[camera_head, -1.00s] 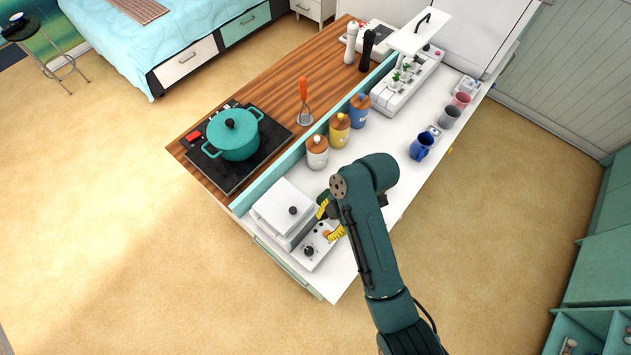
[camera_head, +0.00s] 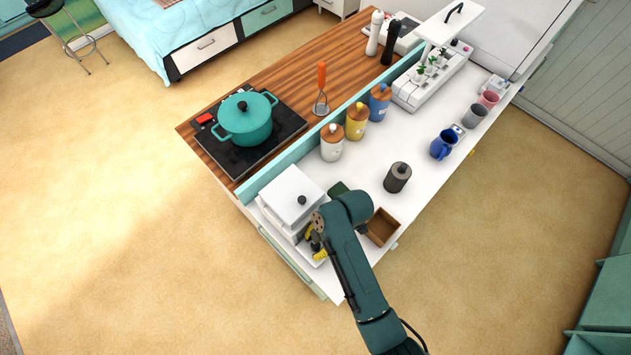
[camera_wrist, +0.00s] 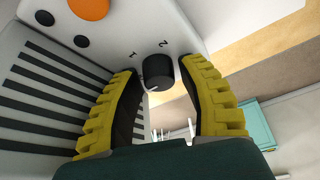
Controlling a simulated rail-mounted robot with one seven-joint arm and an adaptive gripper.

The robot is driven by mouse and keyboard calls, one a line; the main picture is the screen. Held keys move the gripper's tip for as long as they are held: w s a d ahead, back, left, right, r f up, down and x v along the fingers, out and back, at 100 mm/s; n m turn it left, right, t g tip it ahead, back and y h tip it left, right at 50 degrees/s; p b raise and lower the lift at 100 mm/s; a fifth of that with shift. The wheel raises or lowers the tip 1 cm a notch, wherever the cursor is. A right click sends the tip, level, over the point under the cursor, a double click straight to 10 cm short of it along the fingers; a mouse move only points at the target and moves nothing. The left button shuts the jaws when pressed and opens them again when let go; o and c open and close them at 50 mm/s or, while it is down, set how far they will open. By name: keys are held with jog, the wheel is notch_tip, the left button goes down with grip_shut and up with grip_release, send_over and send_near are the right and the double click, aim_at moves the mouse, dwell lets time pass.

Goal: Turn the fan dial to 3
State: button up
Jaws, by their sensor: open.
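The fan dial (camera_wrist: 158,71) is a small black round knob on a white panel (camera_wrist: 120,25) in the wrist view. The numerals 1 and 2 show beside it, upside down; no 3 is visible. A thin pale mark lies at its lower left edge. My gripper (camera_wrist: 163,80) is open, with its yellow-and-black fingers on either side of the dial. I cannot tell whether they touch it. In the head view, my gripper (camera_head: 317,245) is over the panel beside the white box (camera_head: 290,195), and the dial is hidden behind the fingers and arm.
An orange button (camera_wrist: 89,7) and dark round buttons share the panel, near black slots (camera_wrist: 45,95). A dark grey canister (camera_head: 397,178) and a brown open box (camera_head: 382,228) stand right of my arm. Several jars stand behind; the blue mug (camera_head: 443,145) is farther right.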

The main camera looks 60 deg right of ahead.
grip_shut()
